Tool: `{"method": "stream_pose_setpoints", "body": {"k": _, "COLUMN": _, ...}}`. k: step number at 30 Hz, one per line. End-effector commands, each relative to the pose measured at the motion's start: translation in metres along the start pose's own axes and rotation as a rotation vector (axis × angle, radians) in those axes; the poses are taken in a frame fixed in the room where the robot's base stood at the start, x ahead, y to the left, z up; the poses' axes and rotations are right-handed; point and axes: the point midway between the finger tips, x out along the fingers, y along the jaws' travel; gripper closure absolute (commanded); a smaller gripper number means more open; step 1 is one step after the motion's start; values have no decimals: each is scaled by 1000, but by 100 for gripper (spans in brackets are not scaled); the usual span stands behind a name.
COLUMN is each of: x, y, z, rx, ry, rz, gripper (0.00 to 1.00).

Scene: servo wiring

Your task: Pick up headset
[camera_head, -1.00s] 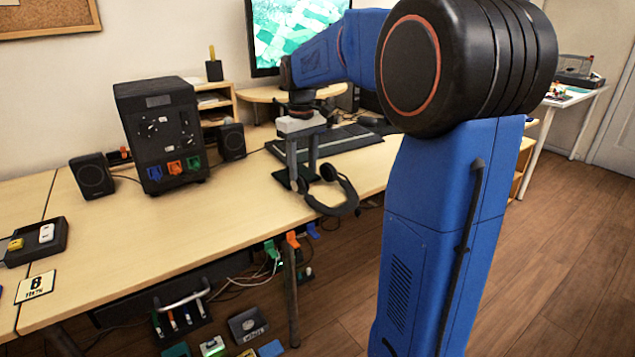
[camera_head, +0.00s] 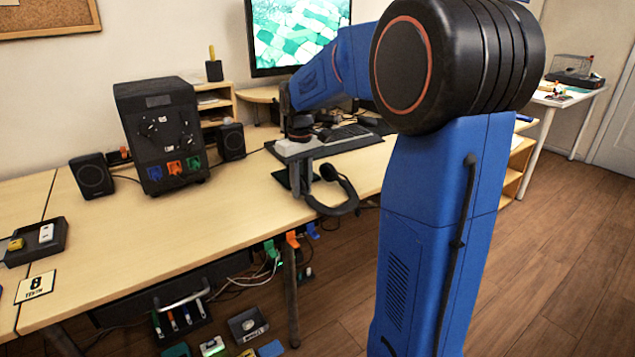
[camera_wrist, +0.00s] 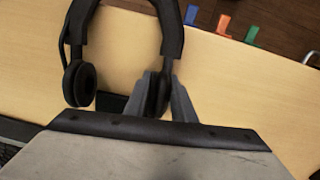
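The black headset (camera_head: 345,207) lies at the front edge of the desk, its band curving out past the edge. In the wrist view the headset (camera_wrist: 172,30) has its band at the top and two ear cups below. The left ear cup (camera_wrist: 79,84) is clear of my gripper. My gripper (camera_wrist: 161,92) is open, with its grey fingers on either side of the right ear cup. I cannot tell whether the fingers touch it. In the head view my gripper (camera_head: 303,180) points down at the headset's left part.
A dark keyboard (camera_head: 345,138) and a monitor (camera_head: 297,35) stand behind. A black box (camera_head: 160,135) with coloured plugs stands left between two speakers. Coloured clips (camera_head: 292,239) and cables hang below the desk edge.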

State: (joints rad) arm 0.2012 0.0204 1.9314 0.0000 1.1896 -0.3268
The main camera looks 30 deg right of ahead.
Motion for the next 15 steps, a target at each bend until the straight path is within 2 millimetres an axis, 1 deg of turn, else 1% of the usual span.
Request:
{"method": "stream_pose_setpoints", "body": {"k": 1, "x": 0, "y": 0, "z": 0, "rx": 0, "ry": 0, "rz": 0, "gripper": 90}}
{"method": "stream_pose_setpoints", "body": {"k": 2, "x": 0, "y": 0, "z": 0, "rx": 0, "ry": 0, "rz": 0, "gripper": 97}}
{"method": "stream_pose_setpoints", "body": {"k": 3, "x": 0, "y": 0, "z": 0, "rx": 0, "ry": 0, "rz": 0, "gripper": 100}}
{"method": "stream_pose_setpoints", "body": {"k": 11, "x": -1, "y": 0, "z": 0, "rx": 0, "ry": 1, "rz": 0, "gripper": 100}}
{"method": "stream_pose_setpoints", "body": {"k": 15, "x": -12, "y": 0, "z": 0, "rx": 0, "ry": 2, "rz": 1, "gripper": 100}}
